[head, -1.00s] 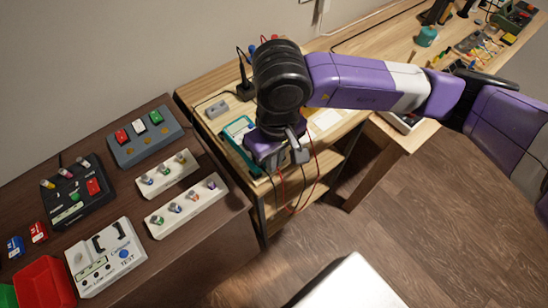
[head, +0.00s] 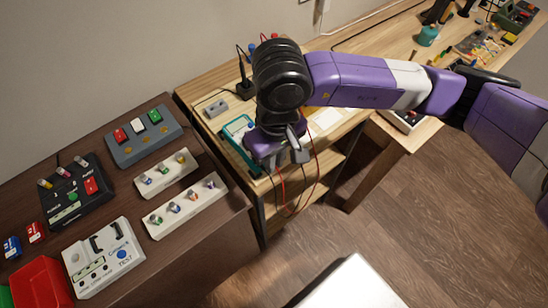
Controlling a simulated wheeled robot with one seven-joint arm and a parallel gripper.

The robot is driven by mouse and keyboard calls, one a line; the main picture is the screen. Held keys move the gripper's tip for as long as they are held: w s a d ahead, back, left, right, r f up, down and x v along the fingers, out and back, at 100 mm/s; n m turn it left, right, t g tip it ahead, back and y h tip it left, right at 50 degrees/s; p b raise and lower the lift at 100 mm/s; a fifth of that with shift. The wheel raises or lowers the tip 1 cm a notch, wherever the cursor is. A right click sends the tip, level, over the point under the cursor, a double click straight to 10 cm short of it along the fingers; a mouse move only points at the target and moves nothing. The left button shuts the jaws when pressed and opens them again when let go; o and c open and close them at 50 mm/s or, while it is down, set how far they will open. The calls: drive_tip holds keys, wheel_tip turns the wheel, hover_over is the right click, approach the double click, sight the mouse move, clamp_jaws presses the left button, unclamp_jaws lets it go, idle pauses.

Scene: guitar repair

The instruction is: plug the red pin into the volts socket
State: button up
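A teal-edged device (head: 229,146), which looks like the multimeter, lies on the light wooden bench, partly covered by my arm. My gripper (head: 279,163) points down over the bench's front edge, just right of the device. Its fingertips are small and partly hidden by my wrist, so I cannot tell whether they are open or shut. A thin red lead (head: 281,190) and a dark lead hang down below the gripper in front of the bench. I cannot make out the red pin or the volts socket.
The light wooden bench (head: 200,93) carries a small grey box (head: 216,108) and a black plug with a cable (head: 244,90). A dark table (head: 190,245) at left holds switch boxes, a white tester (head: 104,258) and a red bin (head: 40,284). A white surface (head: 352,284) is at the bottom.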

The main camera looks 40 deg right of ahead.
drive_tip(key=shift+r, duration=1.45)
drive_tip(key=o, duration=0.6)
drive_tip(key=shift+o, duration=0.3)
drive_tip(key=o, duration=0.3)
drive_tip(key=shift+r, duration=0.1)
